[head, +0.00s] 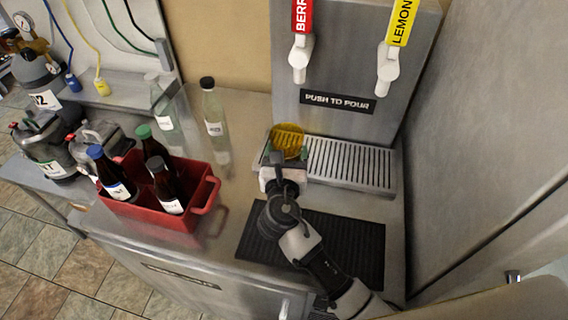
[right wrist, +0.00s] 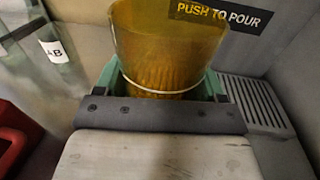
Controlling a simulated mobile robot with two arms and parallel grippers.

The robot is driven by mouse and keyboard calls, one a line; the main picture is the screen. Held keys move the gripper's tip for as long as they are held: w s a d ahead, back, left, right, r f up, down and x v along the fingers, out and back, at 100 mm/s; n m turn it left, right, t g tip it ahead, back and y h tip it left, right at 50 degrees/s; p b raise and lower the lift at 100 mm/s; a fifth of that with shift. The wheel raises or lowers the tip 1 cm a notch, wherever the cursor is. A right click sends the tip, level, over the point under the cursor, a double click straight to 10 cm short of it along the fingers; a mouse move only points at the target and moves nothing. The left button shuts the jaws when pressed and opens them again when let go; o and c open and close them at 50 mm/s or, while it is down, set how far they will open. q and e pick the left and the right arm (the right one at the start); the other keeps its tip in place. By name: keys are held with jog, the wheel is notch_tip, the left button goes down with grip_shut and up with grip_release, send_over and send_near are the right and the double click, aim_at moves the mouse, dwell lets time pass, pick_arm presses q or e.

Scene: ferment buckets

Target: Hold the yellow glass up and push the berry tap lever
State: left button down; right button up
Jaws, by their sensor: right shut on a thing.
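The yellow glass (head: 288,139) is clear amber and stands upright in the jaws of my right gripper (head: 285,158). The right wrist view shows the glass (right wrist: 165,45) close up, with green fingers of the gripper (right wrist: 160,85) on both sides of it. The gripper is shut on the glass. The glass is over the left end of the drip tray; I cannot tell how high. The berry tap lever (head: 302,16) is red, with a white body (head: 300,58) below it, above the glass in the head view. My left gripper is not in view.
The yellow lemon tap lever (head: 402,22) is to the right. The drip tray (head: 350,163) has a slotted grille. A black mat (head: 340,242) lies in front. A red crate (head: 205,208) with several bottles and a clear bottle (head: 214,112) stand to the left.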

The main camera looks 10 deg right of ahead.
aim_at(291, 140)
jog(key=x, duration=0.3)
jog(key=b+x, duration=0.1)
jog(key=shift+d, duration=0.3)
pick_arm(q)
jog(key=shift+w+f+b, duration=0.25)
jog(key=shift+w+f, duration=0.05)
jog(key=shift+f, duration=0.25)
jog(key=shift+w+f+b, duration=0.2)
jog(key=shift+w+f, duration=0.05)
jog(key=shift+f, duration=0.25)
pick_arm(e)
jog(key=w+d+r, duration=0.2)
jog(key=w+d, duration=0.1)
jog(key=w, duration=0.4)
jog(key=shift+w, duration=0.1)
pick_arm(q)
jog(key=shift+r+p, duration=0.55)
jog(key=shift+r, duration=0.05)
pick_arm(e)
jog(key=shift+r, duration=0.1)
